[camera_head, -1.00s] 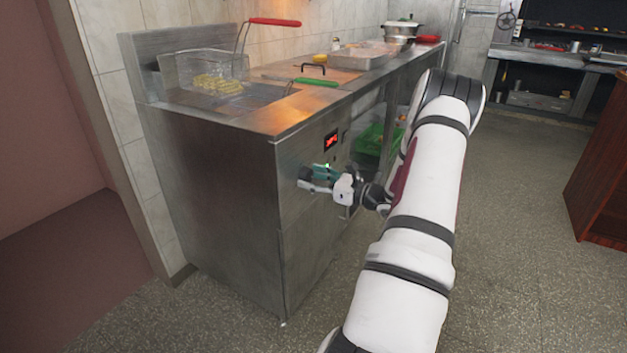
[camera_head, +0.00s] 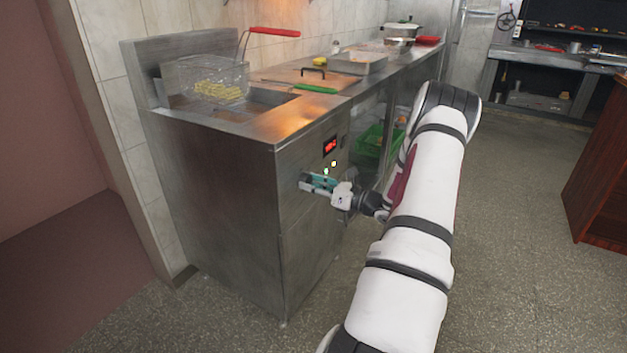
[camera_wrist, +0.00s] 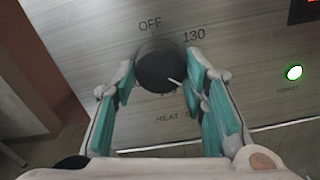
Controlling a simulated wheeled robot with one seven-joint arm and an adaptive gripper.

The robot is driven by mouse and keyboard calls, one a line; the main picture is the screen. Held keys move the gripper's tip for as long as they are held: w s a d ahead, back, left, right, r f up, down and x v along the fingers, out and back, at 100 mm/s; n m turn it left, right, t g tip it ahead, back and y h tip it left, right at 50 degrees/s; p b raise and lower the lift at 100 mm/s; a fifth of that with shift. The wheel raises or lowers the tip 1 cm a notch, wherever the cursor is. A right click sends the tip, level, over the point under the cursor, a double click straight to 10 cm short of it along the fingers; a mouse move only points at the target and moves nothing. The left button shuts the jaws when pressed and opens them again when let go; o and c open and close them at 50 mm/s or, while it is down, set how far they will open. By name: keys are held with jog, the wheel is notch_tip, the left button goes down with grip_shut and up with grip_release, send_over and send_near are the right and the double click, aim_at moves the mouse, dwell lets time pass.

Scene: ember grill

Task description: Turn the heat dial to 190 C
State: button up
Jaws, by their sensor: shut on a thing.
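The heat dial (camera_wrist: 160,66) is a dark round knob on the fryer's steel front, seen in the wrist view. A pale pointer line on it points to the lower right. Marks "OFF" and "130" show above and to its upper right; a mark below it is mostly hidden, with "HEAT" lettering under that. My gripper (camera_wrist: 160,88) is shut on the dial, with one teal-padded finger on each side. In the head view, my gripper (camera_head: 318,184) is at the fryer front, below the red display (camera_head: 330,146), and the dial is hidden there.
A green-lit button (camera_wrist: 294,73) is right of the dial. The fryer (camera_head: 215,200) has a basket of fries (camera_head: 217,90) with a red handle on top. A green-handled tool (camera_head: 315,88) lies on the counter. The floor in front is clear.

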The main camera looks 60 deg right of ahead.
jog(key=m+p, duration=0.4)
jog(key=m, duration=0.1)
jog(key=shift+r+m, duration=0.15)
jog(key=shift+m, duration=0.15)
jog(key=m+p, duration=0.3)
jog(key=m, duration=0.2)
jog(key=shift+m, duration=0.3)
jog(key=m+p, duration=0.2)
jog(key=m, duration=0.8)
jog(key=shift+p, duration=0.4)
jog(key=shift+a, duration=0.1)
jog(key=o, duration=1.2)
jog(key=shift+c, duration=0.2)
